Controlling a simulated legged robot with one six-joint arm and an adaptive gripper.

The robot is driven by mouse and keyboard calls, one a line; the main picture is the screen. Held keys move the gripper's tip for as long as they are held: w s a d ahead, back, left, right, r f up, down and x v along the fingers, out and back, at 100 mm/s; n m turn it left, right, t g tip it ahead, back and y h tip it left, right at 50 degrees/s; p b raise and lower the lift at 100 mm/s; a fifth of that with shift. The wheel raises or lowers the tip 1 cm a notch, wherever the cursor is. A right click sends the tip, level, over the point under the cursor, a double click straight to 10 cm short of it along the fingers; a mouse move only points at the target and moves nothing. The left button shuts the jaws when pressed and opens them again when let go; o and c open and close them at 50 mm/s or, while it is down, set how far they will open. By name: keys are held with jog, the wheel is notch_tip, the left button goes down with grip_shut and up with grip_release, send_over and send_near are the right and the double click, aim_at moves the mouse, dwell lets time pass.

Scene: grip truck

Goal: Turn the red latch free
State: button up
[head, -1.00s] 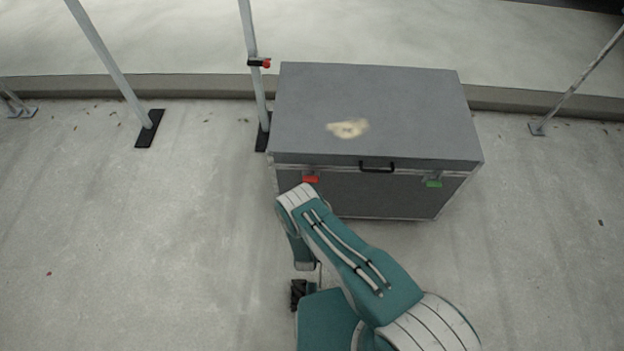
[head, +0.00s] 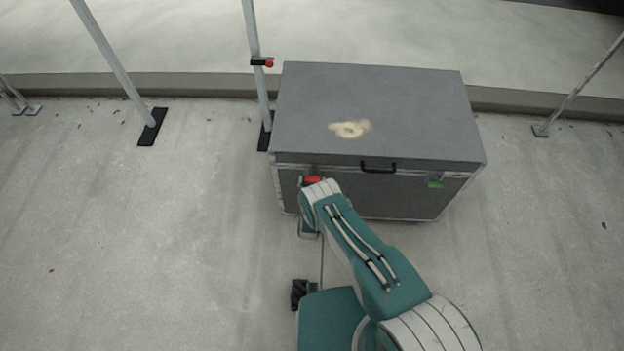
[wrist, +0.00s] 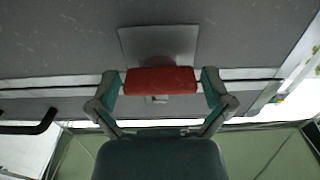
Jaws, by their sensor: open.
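The red latch (head: 312,180) is on the left of the front face of the grey case (head: 377,112), just under the lid edge. In the wrist view the red latch (wrist: 161,80) lies crosswise in front of a grey metal plate (wrist: 160,45). My gripper (wrist: 161,84) is open, with one finger on each side of the latch. The fingertips are close to its two ends; I cannot tell whether they touch. In the head view my arm's wrist end is just below the latch and hides the fingers.
A green latch (head: 436,184) is at the right of the case front. A black handle (head: 378,167) sits between the latches and also shows in the wrist view (wrist: 30,124). A pole (head: 256,70) with a red knob stands behind the case's left side.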

jog(key=c, duration=0.9)
jog(key=shift+o, duration=0.2)
jog(key=shift+m, duration=0.3)
jog(key=m, duration=1.3)
jog(key=shift+d+f+m, duration=0.1)
jog(key=shift+d+m, duration=0.05)
jog(key=shift+m, duration=1.95)
jog(key=shift+s+f, duration=0.1)
